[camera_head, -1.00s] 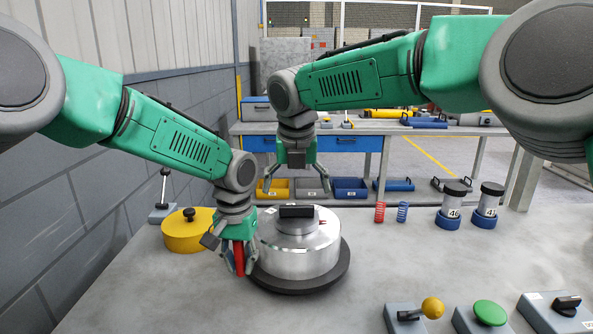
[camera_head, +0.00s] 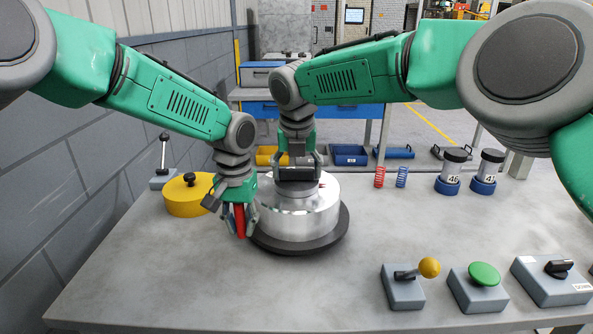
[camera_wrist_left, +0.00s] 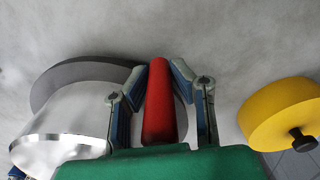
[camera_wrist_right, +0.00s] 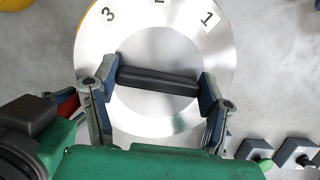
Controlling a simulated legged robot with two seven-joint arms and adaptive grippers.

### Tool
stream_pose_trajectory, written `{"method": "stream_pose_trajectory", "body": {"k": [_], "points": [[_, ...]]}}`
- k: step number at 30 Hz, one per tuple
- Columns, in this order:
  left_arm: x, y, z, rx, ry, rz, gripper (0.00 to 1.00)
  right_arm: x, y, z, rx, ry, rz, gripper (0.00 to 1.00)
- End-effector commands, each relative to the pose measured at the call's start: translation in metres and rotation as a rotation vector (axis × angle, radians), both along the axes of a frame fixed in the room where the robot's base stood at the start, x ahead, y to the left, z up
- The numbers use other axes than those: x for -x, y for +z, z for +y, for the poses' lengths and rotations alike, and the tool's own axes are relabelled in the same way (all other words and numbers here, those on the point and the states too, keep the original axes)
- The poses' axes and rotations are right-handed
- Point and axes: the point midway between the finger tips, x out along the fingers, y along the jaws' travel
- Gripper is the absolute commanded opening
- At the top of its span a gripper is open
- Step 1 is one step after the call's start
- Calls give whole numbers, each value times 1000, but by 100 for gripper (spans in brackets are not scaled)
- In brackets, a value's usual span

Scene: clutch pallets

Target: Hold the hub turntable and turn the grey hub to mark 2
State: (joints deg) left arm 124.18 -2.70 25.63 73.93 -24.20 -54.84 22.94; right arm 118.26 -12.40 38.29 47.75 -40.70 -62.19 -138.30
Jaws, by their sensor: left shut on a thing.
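The grey metal hub (camera_head: 300,215) sits on the dark round turntable (camera_head: 285,245). A black bar (camera_wrist_right: 155,80) crosses its top. In the right wrist view, marks 3 (camera_wrist_right: 108,14) and 1 (camera_wrist_right: 208,18) show on the rim; mark 2 (camera_wrist_right: 159,2) is cut off at the top edge. My left gripper (camera_head: 238,225) is shut on a red upright handle (camera_wrist_left: 158,105) beside the hub. My right gripper (camera_head: 298,170) is over the hub, its spread fingers at either end of the black bar; firm contact is not clear.
A yellow round part (camera_head: 188,197) with a black knob stands left of the hub. Springs (camera_head: 380,177) and blue-based cylinders (camera_head: 449,172) stand at right. A yellow-knobbed lever (camera_head: 428,268), green button (camera_head: 485,274) and black switch (camera_head: 558,268) line the front right.

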Motion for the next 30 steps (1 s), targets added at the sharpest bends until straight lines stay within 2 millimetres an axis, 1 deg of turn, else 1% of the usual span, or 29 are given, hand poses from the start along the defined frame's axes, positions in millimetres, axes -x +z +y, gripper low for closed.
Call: {"method": "stream_pose_trajectory", "body": {"k": [1, 2, 10, 14, 17, 24, 27, 30], "points": [[0, 0, 1, -1, 0, 1, 0, 0, 0, 1, -2, 0, 0, 81], [0, 0, 1, -1, 0, 1, 0, 0, 0, 1, -2, 0, 0, 91], [0, 0, 1, -1, 0, 1, 0, 0, 1, 1, -2, 0, 0, 91], [0, 0, 1, -1, 0, 1, 0, 2, 11, 1, -2, 1, -3, 91], [0, 0, 0, -1, 0, 1, 0, 7, 27, 0, -1, 0, -4, 91], [0, 0, 1, -1, 0, 1, 0, 22, 76, 1, -2, 1, -3, 91], [0, 0, 0, -1, 0, 1, 0, 27, 92, 1, -2, 1, -2, 91], [0, 0, 0, -1, 0, 1, 0, 30, 104, 1, -2, 0, 0, 91]]}}
